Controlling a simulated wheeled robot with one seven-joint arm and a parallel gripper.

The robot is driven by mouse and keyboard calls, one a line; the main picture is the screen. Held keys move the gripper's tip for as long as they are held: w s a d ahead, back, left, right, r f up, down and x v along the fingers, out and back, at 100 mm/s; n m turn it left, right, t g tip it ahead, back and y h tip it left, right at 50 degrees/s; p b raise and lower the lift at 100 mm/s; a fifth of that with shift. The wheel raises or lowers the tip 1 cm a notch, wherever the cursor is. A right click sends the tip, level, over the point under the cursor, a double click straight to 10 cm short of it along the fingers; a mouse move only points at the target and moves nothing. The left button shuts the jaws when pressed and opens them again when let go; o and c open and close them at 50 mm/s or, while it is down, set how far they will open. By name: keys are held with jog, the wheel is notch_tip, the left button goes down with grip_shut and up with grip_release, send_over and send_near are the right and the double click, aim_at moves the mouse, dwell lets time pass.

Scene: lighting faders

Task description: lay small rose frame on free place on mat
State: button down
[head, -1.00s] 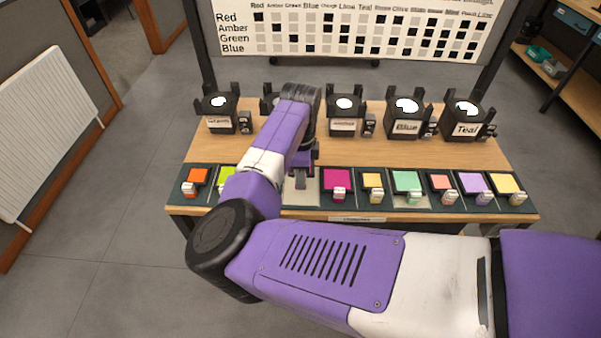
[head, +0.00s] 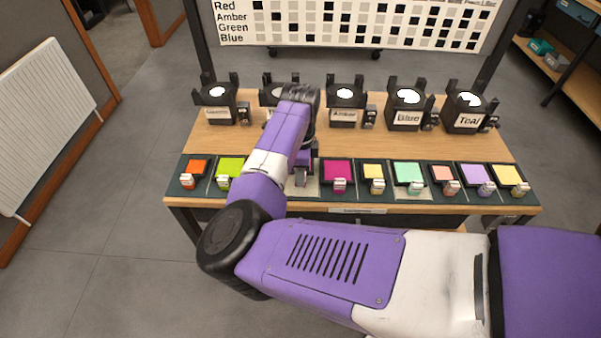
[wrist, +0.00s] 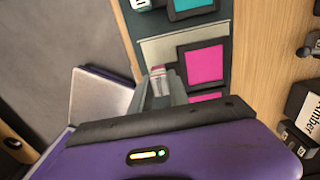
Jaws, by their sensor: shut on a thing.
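The small rose frame (wrist: 205,65), a pink square with a black border, shows in the wrist view over a pale bare place (wrist: 155,48) on the dark mat (wrist: 224,28). My gripper (wrist: 159,86) is shut on its pale, pink-marked tab. I cannot tell whether the frame touches the mat. In the head view my gripper (head: 301,178) is between the lime frame (head: 231,166) and a magenta frame (head: 337,171); my arm hides the rose frame there. The mat (head: 174,189) runs along the table's front edge.
A teal frame (wrist: 192,4) lies beside the place in the wrist view. Mint (head: 407,172), lavender (head: 474,175) and other frames fill the mat's right part. Black lamps, such as the Blue one (head: 407,111), stand behind. Bare wood (head: 390,145) lies between.

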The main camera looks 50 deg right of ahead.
jog(key=shift+f+b, duration=0.85)
jog(key=shift+f, duration=0.45)
jog(key=c, duration=1.2)
grip_release()
jog(key=shift+o, duration=0.2)
notch_tip(320, 180, up, 8)
jog(key=shift+f, duration=0.15)
notch_tip(320, 180, up, 7)
jog(key=p, duration=0.6)
